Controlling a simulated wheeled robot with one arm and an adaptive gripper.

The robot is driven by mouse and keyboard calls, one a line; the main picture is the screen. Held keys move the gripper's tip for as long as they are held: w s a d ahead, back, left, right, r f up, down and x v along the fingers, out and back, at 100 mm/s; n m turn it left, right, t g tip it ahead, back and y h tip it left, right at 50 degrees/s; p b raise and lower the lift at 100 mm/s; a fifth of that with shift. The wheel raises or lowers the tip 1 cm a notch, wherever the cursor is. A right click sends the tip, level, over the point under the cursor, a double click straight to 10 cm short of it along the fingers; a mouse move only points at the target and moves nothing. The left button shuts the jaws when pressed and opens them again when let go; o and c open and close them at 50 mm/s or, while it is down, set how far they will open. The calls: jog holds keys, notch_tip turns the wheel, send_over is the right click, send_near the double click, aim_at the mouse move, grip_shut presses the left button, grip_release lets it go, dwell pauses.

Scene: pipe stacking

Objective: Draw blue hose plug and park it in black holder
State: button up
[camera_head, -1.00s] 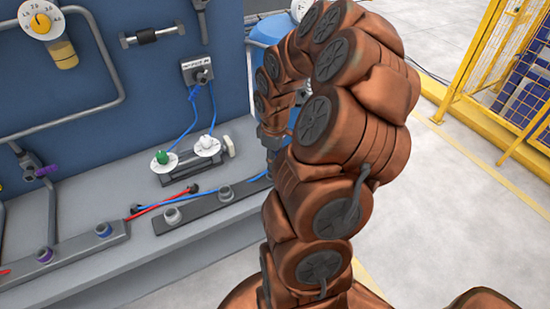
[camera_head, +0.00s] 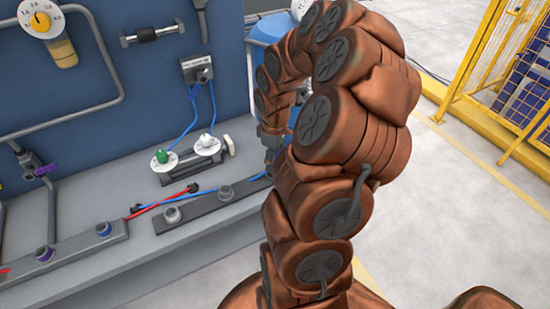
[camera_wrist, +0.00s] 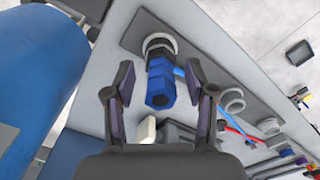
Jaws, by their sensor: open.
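The blue hose plug (camera_wrist: 160,84) shows in the wrist view, seated at a pale round socket (camera_wrist: 158,44) on a dark grey strip (camera_wrist: 196,68). A blue hose runs off to its right. My gripper (camera_wrist: 160,72) is open, with one finger on each side of the plug and a gap on both sides. In the head view my arm hides the plug and most of my gripper. The dark strip (camera_head: 198,206) there carries round grey sockets. I cannot tell for sure which part is the black holder.
A blue tank (camera_wrist: 38,75) stands at the left in the wrist view. A base with green and white knobs (camera_head: 186,163) sits on the bench by the blue wall panel (camera_head: 160,85). Red and blue hoses cross nearby. A yellow fence (camera_head: 480,75) stands at right.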

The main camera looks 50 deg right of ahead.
notch_tip(320, 180, up, 12)
jog(key=shift+f, duration=0.15)
dwell(0.3)
jog(key=s+a+r, duration=0.2)
jog(key=a, duration=0.6)
jog(key=s+a+r, duration=0.1)
jog(key=a, duration=0.7)
jog(key=s+a+f+m+g, duration=0.1)
jog(key=s+a+m, duration=0.2)
jog(key=s+a, duration=0.8)
jog(key=s, duration=0.3)
jog(key=shift+a+f+m+g, duration=0.25)
jog(key=shift+f+m+g, duration=0.15)
